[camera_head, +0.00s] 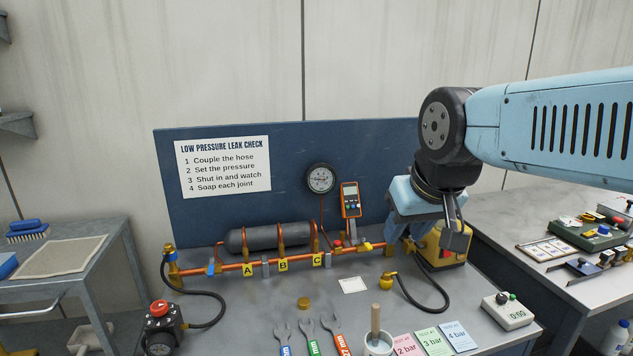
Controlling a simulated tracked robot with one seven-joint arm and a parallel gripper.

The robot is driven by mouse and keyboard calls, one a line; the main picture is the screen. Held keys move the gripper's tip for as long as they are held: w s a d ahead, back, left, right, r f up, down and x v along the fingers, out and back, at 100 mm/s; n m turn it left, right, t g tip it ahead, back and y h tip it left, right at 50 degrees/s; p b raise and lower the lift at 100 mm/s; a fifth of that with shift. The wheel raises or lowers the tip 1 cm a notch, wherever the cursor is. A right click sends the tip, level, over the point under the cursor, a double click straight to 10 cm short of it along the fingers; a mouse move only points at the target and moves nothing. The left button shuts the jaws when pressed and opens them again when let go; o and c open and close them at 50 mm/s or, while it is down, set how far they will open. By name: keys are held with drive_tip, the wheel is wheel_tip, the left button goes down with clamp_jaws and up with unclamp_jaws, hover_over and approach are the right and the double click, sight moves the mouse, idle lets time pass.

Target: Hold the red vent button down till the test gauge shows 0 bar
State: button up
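The round test gauge (320,178) with a white dial is on the blue backboard; its needle reading is too small to tell. A small red button-like part (338,243) sits on the copper pipe right of label C; it may be the vent button, but I cannot be sure. My gripper (455,236) points down at the right end of the bench, in front of a yellow box (431,250) and partly hiding it. It is well right of the small red part. I cannot tell whether the fingers are open or touching the box.
An orange handheld meter (350,201) hangs right of the gauge. A black hose (414,297) with a brass end lies below the pipe. A red-topped black regulator (160,325) stands left.

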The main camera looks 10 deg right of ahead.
clamp_jaws()
idle(1.4)
